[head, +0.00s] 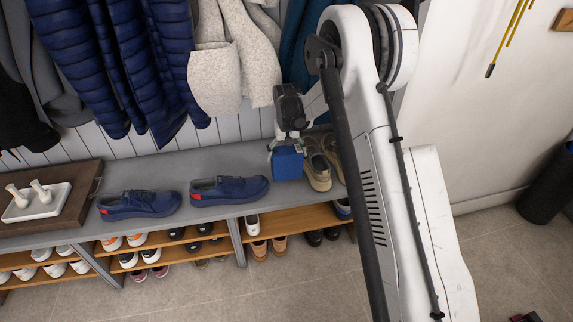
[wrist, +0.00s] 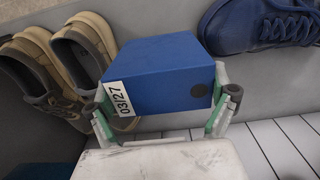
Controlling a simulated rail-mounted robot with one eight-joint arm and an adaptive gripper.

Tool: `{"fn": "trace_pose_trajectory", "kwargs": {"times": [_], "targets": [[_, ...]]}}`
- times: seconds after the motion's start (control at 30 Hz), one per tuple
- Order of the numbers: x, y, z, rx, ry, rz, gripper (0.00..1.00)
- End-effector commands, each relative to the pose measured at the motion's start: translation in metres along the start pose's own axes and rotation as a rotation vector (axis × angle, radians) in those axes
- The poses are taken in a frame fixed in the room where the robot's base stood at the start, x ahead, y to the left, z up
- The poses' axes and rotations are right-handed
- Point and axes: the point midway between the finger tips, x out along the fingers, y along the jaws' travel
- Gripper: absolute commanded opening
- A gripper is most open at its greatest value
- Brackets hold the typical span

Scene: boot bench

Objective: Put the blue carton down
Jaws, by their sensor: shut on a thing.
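The blue carton (head: 287,163) is in my gripper (head: 286,146), over the grey bench top (head: 170,163) in the head view. In the wrist view my gripper (wrist: 168,110) is shut on the blue carton (wrist: 160,72), one finger on each side. The carton has a white label reading 03/27 and a dark round spot. I cannot tell whether its underside touches the bench, as its base shows no clear gap.
Tan shoes (head: 318,165) stand close to the right of the carton. A blue shoe (head: 229,188) is to its left, and another blue shoe (head: 139,204) is farther left. A wooden tray (head: 85,180) holds a white dish (head: 37,203). Coats (head: 115,60) hang above.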

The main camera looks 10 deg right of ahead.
Motion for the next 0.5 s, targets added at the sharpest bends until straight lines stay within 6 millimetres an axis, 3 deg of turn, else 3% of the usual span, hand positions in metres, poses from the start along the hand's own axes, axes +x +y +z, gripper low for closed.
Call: {"fn": "trace_pose_trajectory", "kwargs": {"times": [0.3,0.5], "targets": [[0.036,0.000,0.000,0.000,0.000,0.000,0.44],[0.039,-0.001,0.001,0.000,0.000,0.000,0.44]]}}
